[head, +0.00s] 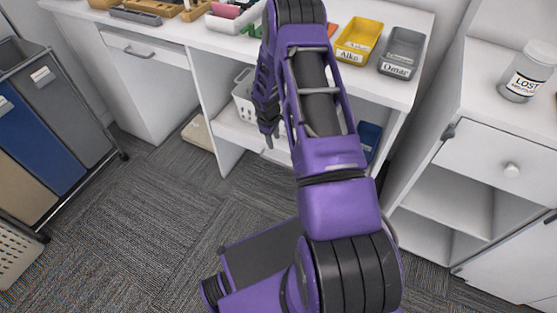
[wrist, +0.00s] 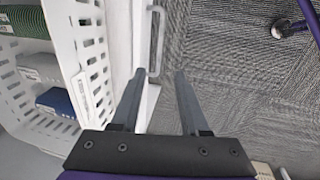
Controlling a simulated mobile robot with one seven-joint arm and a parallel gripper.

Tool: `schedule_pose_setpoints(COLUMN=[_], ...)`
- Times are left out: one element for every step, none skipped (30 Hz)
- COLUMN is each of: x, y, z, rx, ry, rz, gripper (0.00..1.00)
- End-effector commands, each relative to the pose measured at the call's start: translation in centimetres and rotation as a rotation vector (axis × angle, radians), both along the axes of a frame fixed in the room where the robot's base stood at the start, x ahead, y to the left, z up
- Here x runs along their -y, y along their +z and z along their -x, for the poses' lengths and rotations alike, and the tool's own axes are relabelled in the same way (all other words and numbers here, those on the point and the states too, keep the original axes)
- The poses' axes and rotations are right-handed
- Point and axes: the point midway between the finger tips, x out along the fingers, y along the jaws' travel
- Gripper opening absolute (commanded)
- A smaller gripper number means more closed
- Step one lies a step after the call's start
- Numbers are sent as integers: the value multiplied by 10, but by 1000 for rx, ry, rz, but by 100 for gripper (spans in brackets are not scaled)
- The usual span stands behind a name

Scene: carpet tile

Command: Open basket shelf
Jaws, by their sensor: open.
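A white slotted basket (head: 243,97) stands on the white basket shelf (head: 232,130) under the desk in the head view, partly hidden by my arm. In the wrist view the basket (wrist: 92,50) fills the left side, with green, grey and blue items in it. My gripper (wrist: 159,74) is open and empty. In the picture the handle's near end lies between the fingertips; contact cannot be told. In the head view my gripper (head: 268,138) points down before the shelf.
The desk top holds a yellow tray (head: 359,41) and a grey tray (head: 401,51). A cabinet with a drawer (head: 500,160) stands at right, laundry bins (head: 40,125) at left. Carpet (head: 150,220) is clear in front of the desk.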

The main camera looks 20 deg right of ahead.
Motion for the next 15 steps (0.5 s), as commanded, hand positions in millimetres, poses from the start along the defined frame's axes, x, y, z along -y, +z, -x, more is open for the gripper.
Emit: schedule_pose_setpoints(x=[1, 2, 3, 4, 5, 6, 7, 8, 9, 10, 11, 13, 14, 15, 16], y=[-10, -15, -23, -29, -36, -45, -52, -58, -67, -73, -80, -89, -95, -101, -110], z=[0, -1, -1, -2, -3, -4, -4, -6, -7, -8, -8, -9, -10, -11, -12], rx=[-3, -2, -4, -2, -3, -2, -3, -1, -1, -1, -1, -1, -1, -1, -1], ry=[0, 0, 0, 0, 0, 0, -1, -1, -1, -1, 0, 0, 0, 0, 0], rz=[0, 0, 0, 0, 0, 0, 0, 0, 0, 0, 0, 0, 0, 1, 0], gripper=[45, 45, 45, 45, 45, 45, 45, 45, 45, 45, 45, 45, 45, 45, 45])
